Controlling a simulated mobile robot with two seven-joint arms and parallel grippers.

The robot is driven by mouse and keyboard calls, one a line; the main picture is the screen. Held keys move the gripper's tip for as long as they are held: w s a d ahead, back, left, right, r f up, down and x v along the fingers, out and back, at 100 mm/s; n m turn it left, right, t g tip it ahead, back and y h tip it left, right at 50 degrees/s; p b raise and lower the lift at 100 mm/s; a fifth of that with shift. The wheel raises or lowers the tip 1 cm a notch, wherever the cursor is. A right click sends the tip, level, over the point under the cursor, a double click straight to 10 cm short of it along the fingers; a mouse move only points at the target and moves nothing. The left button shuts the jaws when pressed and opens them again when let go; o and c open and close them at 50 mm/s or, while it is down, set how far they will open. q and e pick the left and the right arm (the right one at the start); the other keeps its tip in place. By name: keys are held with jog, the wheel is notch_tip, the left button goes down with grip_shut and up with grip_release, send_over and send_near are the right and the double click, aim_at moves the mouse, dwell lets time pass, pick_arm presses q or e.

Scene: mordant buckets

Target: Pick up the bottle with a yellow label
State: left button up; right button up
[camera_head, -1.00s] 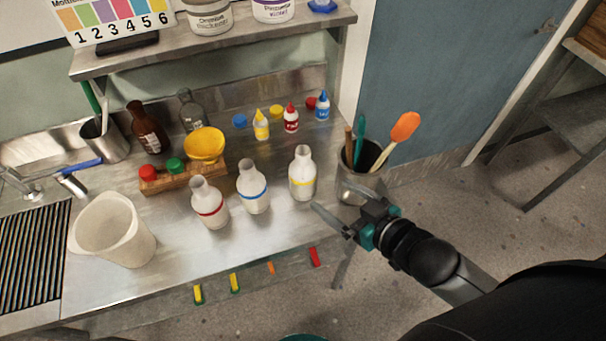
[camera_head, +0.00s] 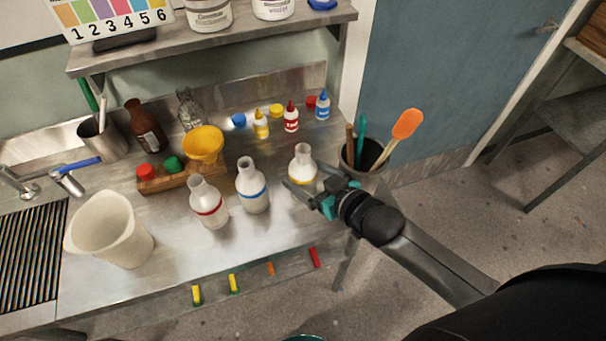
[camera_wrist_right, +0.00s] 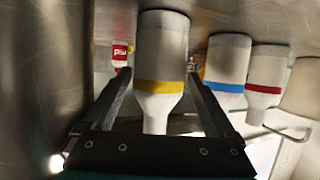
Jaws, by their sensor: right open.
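The white bottle with a yellow label band (camera_head: 302,163) stands on the metal counter at the right of a row of three white bottles. My right gripper (camera_head: 304,190) is at its front right side in the head view, partly covering its lower body. In the right wrist view, the bottle (camera_wrist_right: 162,50) appears upside down between the two open fingers (camera_wrist_right: 157,90), its yellow band and neck toward the palm. I see no finger closed on it. My left gripper is not in view.
A blue-banded bottle (camera_head: 252,186) and a red-banded bottle (camera_head: 208,204) stand to the left. A utensil cup (camera_head: 374,156) with a spatula is close on the right. Small dropper bottles (camera_head: 291,118) stand behind. A white pitcher (camera_head: 108,230) is at the front left.

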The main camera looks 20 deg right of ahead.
aim_at(295, 168)
jog(key=shift+b+x, duration=0.35)
jog(key=shift+x, duration=2.3)
jog(key=shift+s+d+f, duration=0.1)
jog(key=shift+c, duration=0.3)
jog(key=c, duration=1.4)
